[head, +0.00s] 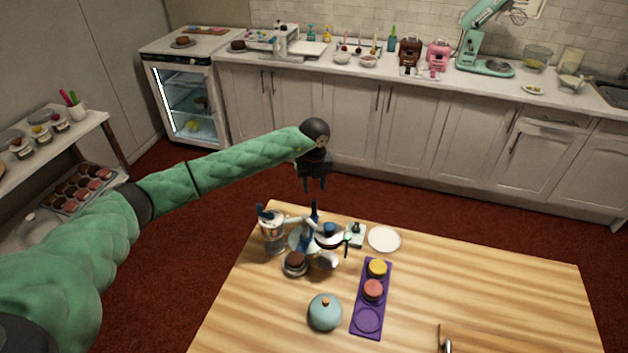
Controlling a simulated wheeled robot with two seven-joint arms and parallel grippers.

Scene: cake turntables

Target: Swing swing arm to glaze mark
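A small apparatus with a pale arm (296,219) and a dark blue upright post (314,212) stands near the far left edge of the wooden table (480,290). A dark-rimmed round part (329,240) with a blue top sits at its right. The swing arm seems to be the pale arm, but the parts overlap and are small. I cannot make out a glaze mark. My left gripper (315,188) points down above and behind the post, apart from it. Its fingers are spread and empty. My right gripper is not in view.
A clear container (273,238), a chocolate cake (295,259), a teal dome (324,312), a purple tray (368,338) with round cakes, and a white plate (384,239) stand nearby. A metal tool (445,345) lies at the front edge. The table's right side is clear.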

